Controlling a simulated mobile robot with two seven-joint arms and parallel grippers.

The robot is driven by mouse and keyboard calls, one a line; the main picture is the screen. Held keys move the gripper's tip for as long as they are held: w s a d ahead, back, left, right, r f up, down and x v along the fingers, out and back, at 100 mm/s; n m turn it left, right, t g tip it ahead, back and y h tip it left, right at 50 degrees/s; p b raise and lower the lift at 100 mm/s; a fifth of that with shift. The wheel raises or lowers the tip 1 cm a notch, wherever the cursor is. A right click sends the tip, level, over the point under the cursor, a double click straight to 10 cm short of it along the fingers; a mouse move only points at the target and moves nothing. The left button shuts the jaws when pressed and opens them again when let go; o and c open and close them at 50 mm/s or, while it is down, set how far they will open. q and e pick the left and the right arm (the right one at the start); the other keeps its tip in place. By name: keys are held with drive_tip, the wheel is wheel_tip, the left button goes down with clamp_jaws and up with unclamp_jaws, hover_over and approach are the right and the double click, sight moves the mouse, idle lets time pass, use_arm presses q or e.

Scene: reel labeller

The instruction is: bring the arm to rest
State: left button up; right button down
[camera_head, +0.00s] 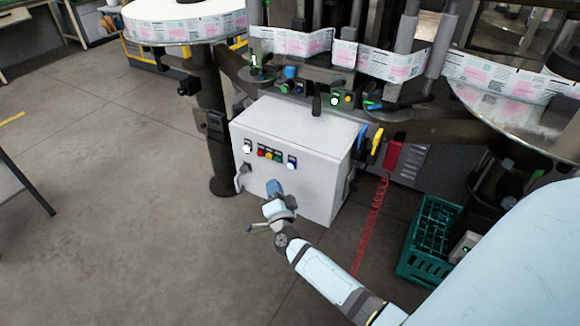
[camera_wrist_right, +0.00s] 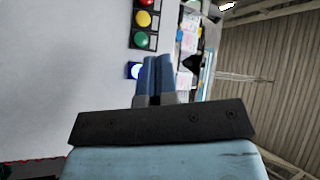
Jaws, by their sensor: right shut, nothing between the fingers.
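My right arm reaches up from the lower right in the head view, and its gripper (camera_head: 274,188) is in front of the white control box (camera_head: 285,180), below the box's row of buttons. In the right wrist view the gripper's two blue fingers (camera_wrist_right: 154,78) are together with nothing between them. Red, yellow and green buttons (camera_wrist_right: 145,20) and a lit blue button (camera_wrist_right: 135,70) show close to the fingertips in that view. I cannot tell whether the fingers touch the box. My left gripper is out of view.
The labelling machine stands behind the box, with a label web (camera_head: 300,42) and reels (camera_head: 185,25). A green crate (camera_head: 430,240) is on the floor at right, and a red coiled cable (camera_head: 370,225) hangs beside the box. The floor at left is mostly open.

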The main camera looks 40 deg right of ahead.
drive_tip(key=shift+a, duration=0.1)
idle(0.4)
